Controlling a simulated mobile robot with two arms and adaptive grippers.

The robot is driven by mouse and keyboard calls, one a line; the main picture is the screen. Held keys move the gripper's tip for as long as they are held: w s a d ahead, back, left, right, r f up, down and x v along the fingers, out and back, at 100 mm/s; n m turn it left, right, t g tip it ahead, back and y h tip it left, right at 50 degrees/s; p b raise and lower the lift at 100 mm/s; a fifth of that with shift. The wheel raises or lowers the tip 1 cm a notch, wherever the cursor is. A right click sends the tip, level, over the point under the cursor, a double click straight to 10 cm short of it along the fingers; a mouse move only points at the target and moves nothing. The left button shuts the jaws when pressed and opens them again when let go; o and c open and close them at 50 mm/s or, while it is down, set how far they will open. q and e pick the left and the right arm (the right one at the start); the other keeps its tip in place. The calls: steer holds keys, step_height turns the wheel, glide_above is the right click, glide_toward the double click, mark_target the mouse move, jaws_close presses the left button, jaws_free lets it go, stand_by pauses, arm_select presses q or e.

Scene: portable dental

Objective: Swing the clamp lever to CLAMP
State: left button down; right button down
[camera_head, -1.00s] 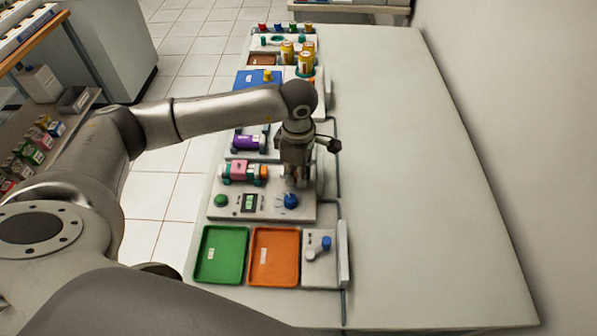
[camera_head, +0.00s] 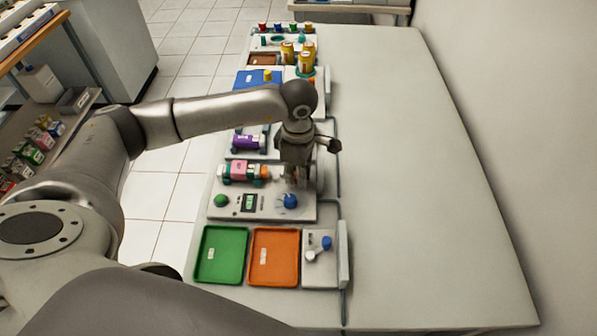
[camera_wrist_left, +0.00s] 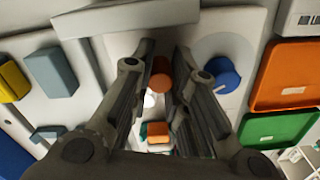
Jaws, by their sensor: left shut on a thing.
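My left gripper (camera_head: 297,178) points down over the right part of a pale panel unit in the head view. In the left wrist view its two fingers (camera_wrist_left: 163,62) stand on either side of an orange-red knob (camera_wrist_left: 160,77), and it is shut on this knob, which appears to be the clamp lever's handle. The rest of the lever and any CLAMP marking are hidden or too small to read. A pink cylinder with an orange end (camera_head: 238,170) lies in teal supports to the gripper's left. My right gripper is not in view.
A blue dial (camera_head: 290,201) is close below the fingers, with a small display (camera_head: 249,202) and green button (camera_head: 221,200) left of it. Green (camera_head: 220,256) and orange (camera_head: 274,257) trays are nearer. The table's right side (camera_head: 420,170) is clear.

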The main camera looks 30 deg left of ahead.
arm_select(q)
steer(key=c, duration=1.6)
jaws_free()
steer(key=shift+s+f, duration=0.2)
steer(key=shift+s, duration=0.2)
steer(key=shift+c, duration=0.2)
steer(key=o, duration=0.3)
steer(key=shift+r, duration=0.15)
steer(key=shift+w, duration=0.15)
steer(key=shift+r, duration=0.35)
step_height(320, 180, up, 11)
steer(key=shift+r, duration=0.15)
